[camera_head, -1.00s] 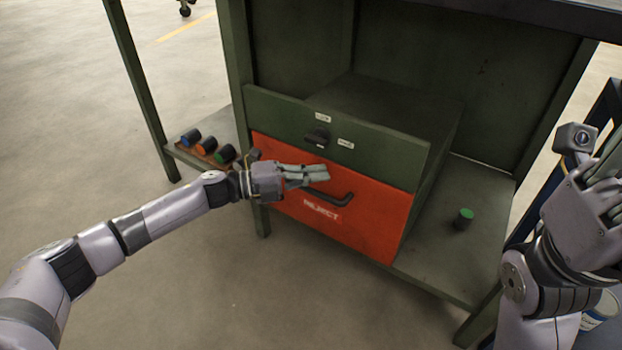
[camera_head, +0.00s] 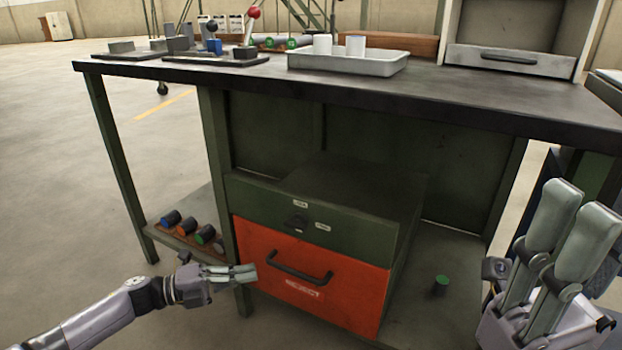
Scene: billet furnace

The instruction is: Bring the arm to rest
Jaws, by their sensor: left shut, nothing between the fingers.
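My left gripper (camera_head: 232,273) is at the lower left, in front of the left edge of the red drawer front. Its fingers are together and nothing is between them. The red drawer (camera_head: 310,265) carries a dark handle and a REJECT label. A green drawer (camera_head: 310,219) with a dark knob sits above it. My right gripper (camera_head: 573,225) is at the right edge with its fingers pointing up. Its two grey fingers stand side by side, with nothing visible in them.
The workbench top (camera_head: 440,98) holds a grey tray (camera_head: 340,66) with white cups and several fixtures with knobs. Several colour-ended cylinders (camera_head: 187,227) lie on the lower shelf at left. A green-topped cylinder (camera_head: 440,286) stands on the shelf at right. The floor at left is clear.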

